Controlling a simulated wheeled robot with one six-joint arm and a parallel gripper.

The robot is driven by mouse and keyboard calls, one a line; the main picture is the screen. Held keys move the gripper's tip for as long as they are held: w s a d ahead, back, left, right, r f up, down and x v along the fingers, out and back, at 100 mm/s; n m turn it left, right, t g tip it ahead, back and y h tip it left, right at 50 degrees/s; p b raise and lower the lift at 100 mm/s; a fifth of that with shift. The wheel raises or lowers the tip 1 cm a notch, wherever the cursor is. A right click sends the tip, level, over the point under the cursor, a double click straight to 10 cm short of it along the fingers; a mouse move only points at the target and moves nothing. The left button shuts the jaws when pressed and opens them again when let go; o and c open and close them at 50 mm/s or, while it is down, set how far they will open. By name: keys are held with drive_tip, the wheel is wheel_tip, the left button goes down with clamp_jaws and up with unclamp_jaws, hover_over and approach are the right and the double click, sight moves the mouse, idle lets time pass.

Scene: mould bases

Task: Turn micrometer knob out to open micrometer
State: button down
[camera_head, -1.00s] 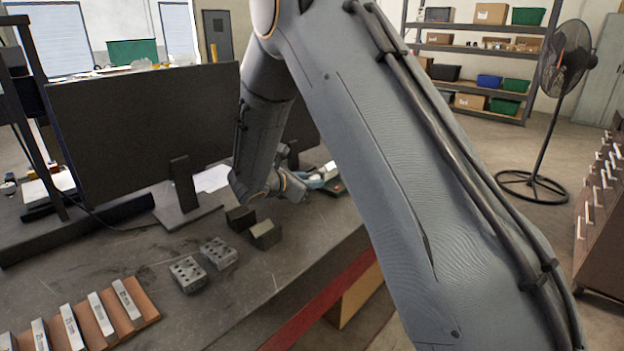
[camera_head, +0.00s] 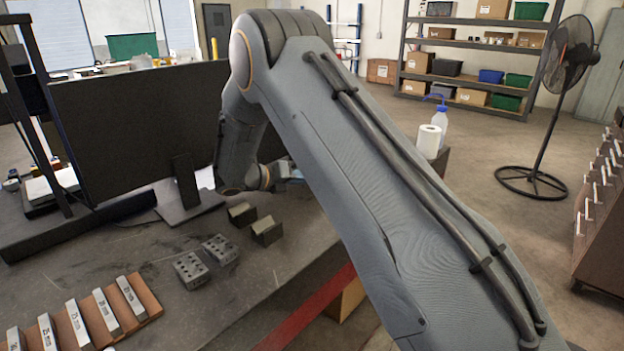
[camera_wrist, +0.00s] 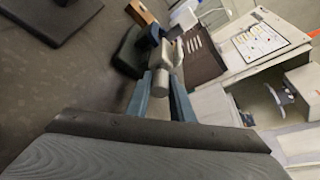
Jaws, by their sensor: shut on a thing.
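The micrometer shows in the wrist view with a blue frame (camera_wrist: 149,36) and a grey cylindrical knob (camera_wrist: 163,83) pointing toward the camera. My gripper (camera_wrist: 161,79) has its two blue fingers on either side of the knob and is shut on it. A dark block-like part (camera_wrist: 128,52) sits beside the frame, seemingly its stand. The micrometer's measuring gap cannot be made out. In the head view my arm hides most of the micrometer and the fingertips.
In the head view a monitor (camera_head: 140,130) stands left of my arm. Two drilled blocks (camera_head: 191,270), two dark V-shaped blocks (camera_head: 266,231) and a rack of bars (camera_head: 140,305) lie on the bench (camera_head: 200,322). A paper roll (camera_head: 428,141) stands right.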

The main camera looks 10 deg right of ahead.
drive_tip(key=n+g+h+b, duration=0.1)
drive_tip(key=n+h, duration=0.1)
drive_tip(key=n, duration=0.1)
drive_tip(key=shift+f+n, duration=0.1)
drive_tip(key=shift+n, duration=0.3)
idle(0.4)
drive_tip(key=c, duration=1.6)
unclamp_jaws()
drive_tip(key=shift+o, duration=0.2)
